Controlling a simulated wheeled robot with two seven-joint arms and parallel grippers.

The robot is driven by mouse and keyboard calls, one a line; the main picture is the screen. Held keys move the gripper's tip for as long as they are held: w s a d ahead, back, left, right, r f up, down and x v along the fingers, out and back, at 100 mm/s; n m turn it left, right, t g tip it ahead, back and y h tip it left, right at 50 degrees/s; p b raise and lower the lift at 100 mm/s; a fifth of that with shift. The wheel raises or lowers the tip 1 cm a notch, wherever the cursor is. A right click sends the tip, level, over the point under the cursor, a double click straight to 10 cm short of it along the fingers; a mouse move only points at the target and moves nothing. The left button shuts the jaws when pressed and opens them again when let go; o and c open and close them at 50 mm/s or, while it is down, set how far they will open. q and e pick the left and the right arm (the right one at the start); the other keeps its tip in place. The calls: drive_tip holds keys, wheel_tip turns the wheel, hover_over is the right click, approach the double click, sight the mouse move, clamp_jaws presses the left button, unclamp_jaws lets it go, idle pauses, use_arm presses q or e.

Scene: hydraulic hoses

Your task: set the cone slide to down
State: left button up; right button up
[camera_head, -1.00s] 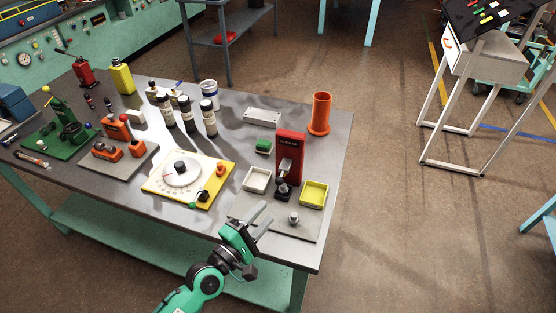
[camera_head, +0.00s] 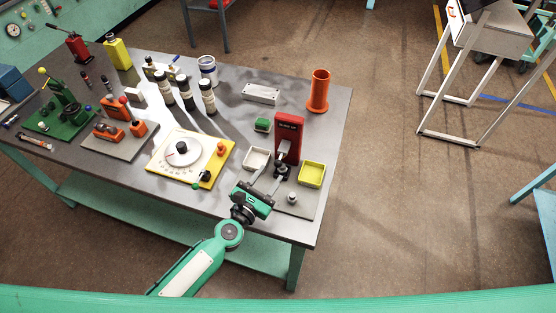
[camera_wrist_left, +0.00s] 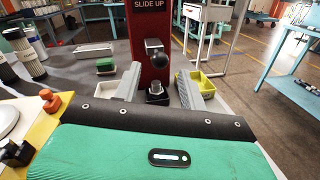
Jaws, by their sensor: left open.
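The cone slide is an upright red post (camera_head: 288,140) on a grey plate at the right of the table. The wrist view shows this post (camera_wrist_left: 149,22) with a "SLIDE UP" label. A black ball knob (camera_wrist_left: 155,46) sticks out from its front, above a dark base piece with a silver top (camera_wrist_left: 157,89). My left gripper (camera_head: 271,170) is open and empty in front of the post. In the wrist view the fingers (camera_wrist_left: 158,80) stand either side of the base piece, below the knob, without visible contact. My right gripper is out of view.
A white tray (camera_head: 249,161) is left of the post and a yellow tray (camera_head: 311,175) right of it. A silver peg (camera_head: 292,198) stands in front. A yellow dial board (camera_head: 219,160) is to the left. An orange cylinder (camera_head: 318,90) stands behind.

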sight(278, 163)
use_arm(q)
drive_tip(key=x, duration=0.6)
clamp_jaws()
